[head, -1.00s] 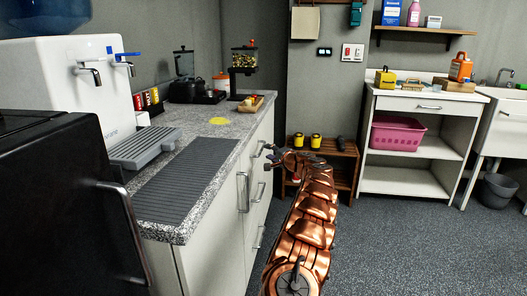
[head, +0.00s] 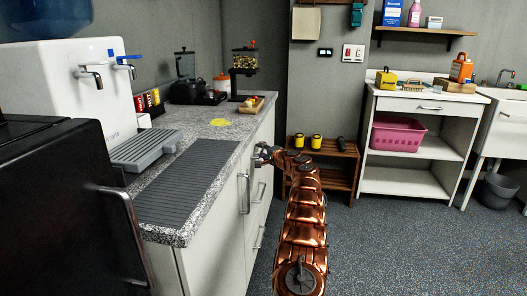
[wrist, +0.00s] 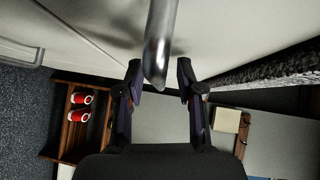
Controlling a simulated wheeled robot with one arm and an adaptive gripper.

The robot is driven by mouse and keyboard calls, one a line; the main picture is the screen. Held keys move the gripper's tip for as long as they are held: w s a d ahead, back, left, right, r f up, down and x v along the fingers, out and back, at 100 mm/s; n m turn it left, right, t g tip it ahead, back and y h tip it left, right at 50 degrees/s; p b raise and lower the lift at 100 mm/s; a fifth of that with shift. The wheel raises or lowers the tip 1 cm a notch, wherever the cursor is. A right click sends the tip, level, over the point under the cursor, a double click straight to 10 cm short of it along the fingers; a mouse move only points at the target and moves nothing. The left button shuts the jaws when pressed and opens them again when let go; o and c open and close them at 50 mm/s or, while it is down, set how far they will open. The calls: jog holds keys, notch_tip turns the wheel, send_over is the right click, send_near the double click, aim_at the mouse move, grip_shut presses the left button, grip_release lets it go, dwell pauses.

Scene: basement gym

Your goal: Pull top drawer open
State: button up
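The top drawer is in the light cabinet (head: 216,229) under the granite counter. Its front is seen at a steep angle in the head view, and my gripper (head: 261,155) is up against it, partly covering its handle. In the wrist view a metal bar handle (wrist: 160,40) comes down from the top edge between the two fingers of my gripper (wrist: 158,80). The fingers are apart, one on each side of the bar, with visible gaps. I cannot tell from these views whether the drawer front is flush.
Lower drawer handles (head: 258,237) and a vertical door handle (head: 244,193) stick out from the cabinet. A wooden rack (head: 335,178) stands close behind my arm. Carpet floor (head: 400,250) to the right is free.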

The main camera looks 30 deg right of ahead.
dwell(0.3)
grip_shut()
dwell(0.4)
